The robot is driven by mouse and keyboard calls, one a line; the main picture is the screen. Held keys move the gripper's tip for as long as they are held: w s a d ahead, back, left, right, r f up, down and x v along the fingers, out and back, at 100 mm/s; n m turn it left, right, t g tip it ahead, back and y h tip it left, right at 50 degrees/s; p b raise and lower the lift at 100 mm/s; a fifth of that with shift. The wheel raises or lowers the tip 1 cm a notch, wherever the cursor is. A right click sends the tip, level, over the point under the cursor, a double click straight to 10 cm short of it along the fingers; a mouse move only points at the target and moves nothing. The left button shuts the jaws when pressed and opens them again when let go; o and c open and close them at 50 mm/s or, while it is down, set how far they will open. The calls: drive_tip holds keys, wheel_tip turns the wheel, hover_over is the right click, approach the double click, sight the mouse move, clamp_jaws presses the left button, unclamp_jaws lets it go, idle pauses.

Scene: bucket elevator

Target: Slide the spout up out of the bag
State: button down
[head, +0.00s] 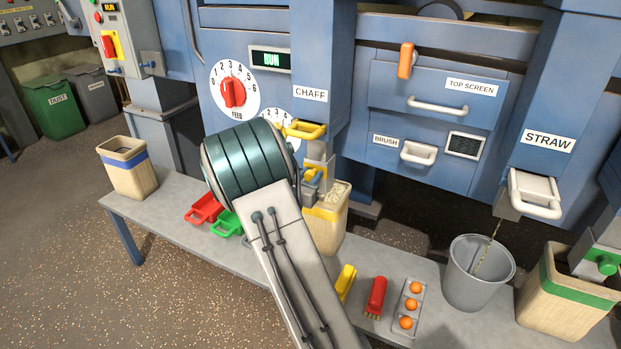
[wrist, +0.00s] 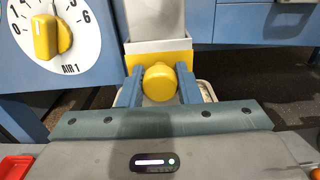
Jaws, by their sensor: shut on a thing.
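The grey spout (head: 319,150) hangs under the CHAFF outlet, above the bag with the yellow band (head: 325,214). In the wrist view the spout's pale upper part (wrist: 156,18) and yellow lower part stand upright straight ahead. My gripper (wrist: 159,84) is shut on the spout's round yellow knob (wrist: 158,80), one blue finger on each side. In the head view my gripper (head: 313,176) is at the front of the spout, partly hidden by my arm. The bag's rim shows beside the fingers in the wrist view (wrist: 207,92). I cannot tell how deep the spout's lower end sits.
The bench (head: 170,217) carries red and green scoops, brushes, an orange-ball tray (head: 408,305), a metal bucket (head: 477,275) and a green-banded bag (head: 562,297). The AIR 1 dial (wrist: 45,35) is close on the left.

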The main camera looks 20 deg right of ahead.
sight(316, 143)
wheel_tip(316, 143, up, 8)
drive_tip(key=p, duration=0.4)
drive_tip(key=shift+w+r, duration=0.1)
drive_tip(key=shift+r, duration=0.15)
drive_tip(key=c, duration=1)
unclamp_jaws()
drive_tip(key=shift+r, duration=0.1)
drive_tip(key=shift+c, duration=0.2)
drive_tip(key=shift+a, duration=0.15)
drive_tip(key=p+v, duration=0.1)
drive_tip(key=v, duration=1.2)
drive_tip(key=shift+s+a, duration=0.2)
drive_tip(key=shift+s, duration=0.1)
